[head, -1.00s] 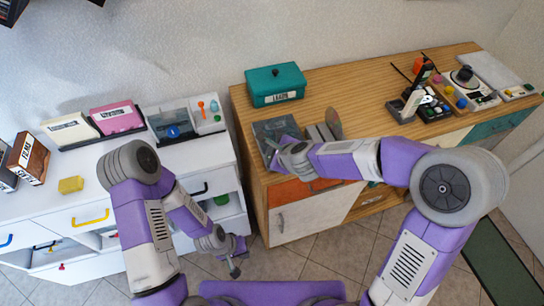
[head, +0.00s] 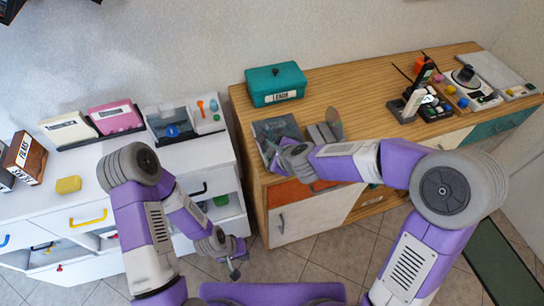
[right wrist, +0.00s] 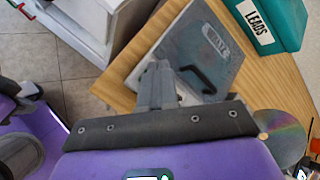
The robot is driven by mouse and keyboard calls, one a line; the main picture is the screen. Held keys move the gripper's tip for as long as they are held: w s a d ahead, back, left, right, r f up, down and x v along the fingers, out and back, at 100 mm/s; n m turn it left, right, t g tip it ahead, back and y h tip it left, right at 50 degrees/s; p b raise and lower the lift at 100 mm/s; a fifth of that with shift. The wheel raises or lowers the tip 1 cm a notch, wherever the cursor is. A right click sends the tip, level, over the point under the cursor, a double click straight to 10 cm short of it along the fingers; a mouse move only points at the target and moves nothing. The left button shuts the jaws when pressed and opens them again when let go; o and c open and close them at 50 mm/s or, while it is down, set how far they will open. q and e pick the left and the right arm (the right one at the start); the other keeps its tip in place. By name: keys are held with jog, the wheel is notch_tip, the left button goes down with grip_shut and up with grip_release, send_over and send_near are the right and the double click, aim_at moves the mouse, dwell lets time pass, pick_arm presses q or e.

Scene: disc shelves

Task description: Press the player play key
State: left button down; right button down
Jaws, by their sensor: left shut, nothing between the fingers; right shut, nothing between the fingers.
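A flat grey-blue unit (head: 277,131) lies on the left end of the wooden cabinet. In the right wrist view the flat unit (right wrist: 222,45) has a white label that seems to read WALTZ and a dark bracket. A silver disc (head: 335,123) stands upright beside grey blocks (head: 319,134); the disc (right wrist: 284,138) also shows at right in the wrist view. I cannot tell which part is the player, and I make out no play key. My right gripper (right wrist: 160,72) is shut and empty over the unit's near edge; contact is unclear. My left gripper (head: 236,266) is shut and empty, low before the white cabinet.
A teal LEADS box (head: 275,84) stands behind the flat unit. Small devices and cables (head: 435,100) crowd the cabinet's right end. Bare wood lies between. The white cabinet (head: 60,205) at left carries cases, a yellow block (head: 68,185) and partly open drawers.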

jog(key=shift+f, duration=0.2)
dwell(0.4)
jog(key=shift+r+p, duration=0.65)
jog(key=shift+r, duration=0.2)
notch_tip(320, 180, up, 5)
jog(key=p, duration=0.5)
jog(key=shift+r, duration=0.1)
dwell(0.4)
